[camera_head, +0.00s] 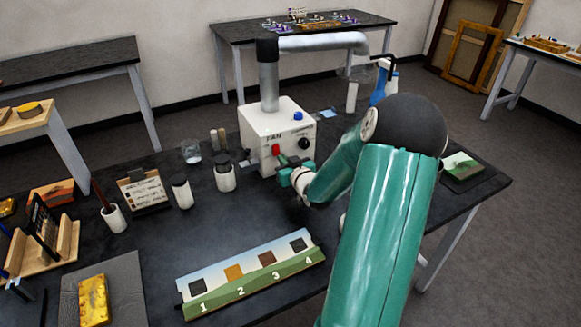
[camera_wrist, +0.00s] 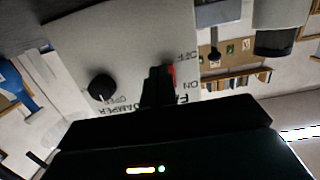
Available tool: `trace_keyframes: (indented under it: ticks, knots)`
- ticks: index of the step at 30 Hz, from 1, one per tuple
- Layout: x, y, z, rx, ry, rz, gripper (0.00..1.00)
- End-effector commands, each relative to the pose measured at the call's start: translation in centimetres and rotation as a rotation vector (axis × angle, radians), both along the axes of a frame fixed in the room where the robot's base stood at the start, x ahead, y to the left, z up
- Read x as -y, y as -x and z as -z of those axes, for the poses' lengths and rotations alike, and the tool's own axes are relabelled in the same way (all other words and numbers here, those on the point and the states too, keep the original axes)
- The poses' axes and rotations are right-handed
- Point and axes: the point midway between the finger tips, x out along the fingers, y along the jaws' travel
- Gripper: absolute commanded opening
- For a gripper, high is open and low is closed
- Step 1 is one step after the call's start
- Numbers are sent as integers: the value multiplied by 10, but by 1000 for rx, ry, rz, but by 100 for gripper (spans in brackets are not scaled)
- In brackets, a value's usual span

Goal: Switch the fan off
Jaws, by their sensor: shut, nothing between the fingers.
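The white fan box (camera_head: 262,128) stands on the dark table, with a FAN label, a red switch (camera_head: 276,149) and a black knob (camera_head: 304,144) on its front. In the wrist view the box (camera_wrist: 125,40) appears upside down, with ON and OFF marks beside the switch. My gripper (camera_head: 285,170) is at the box front, just below the red switch. Its fingers (camera_wrist: 158,82) are shut and empty, and hide most of the switch; only a red strip (camera_wrist: 173,72) shows beside them. I cannot tell whether they touch it. The black knob (camera_wrist: 102,87) is to their left there.
White jars with dark lids (camera_head: 225,174) stand left of the box. A numbered sample board (camera_head: 250,273) lies in front. A grey duct (camera_head: 268,80) rises from the box. A blue spray bottle (camera_head: 380,84) stands behind my arm. Bare table lies between the board and jars.

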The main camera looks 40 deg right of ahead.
Motion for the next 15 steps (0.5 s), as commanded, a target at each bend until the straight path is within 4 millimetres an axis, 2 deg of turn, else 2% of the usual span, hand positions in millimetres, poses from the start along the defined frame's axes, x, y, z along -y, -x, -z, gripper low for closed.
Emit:
trace_keyframes:
  ticks: [3,15]
  knots:
    - [2,-6,1,-1,-1,0,0]
    - [2,-8,2,-1,0,-1,0]
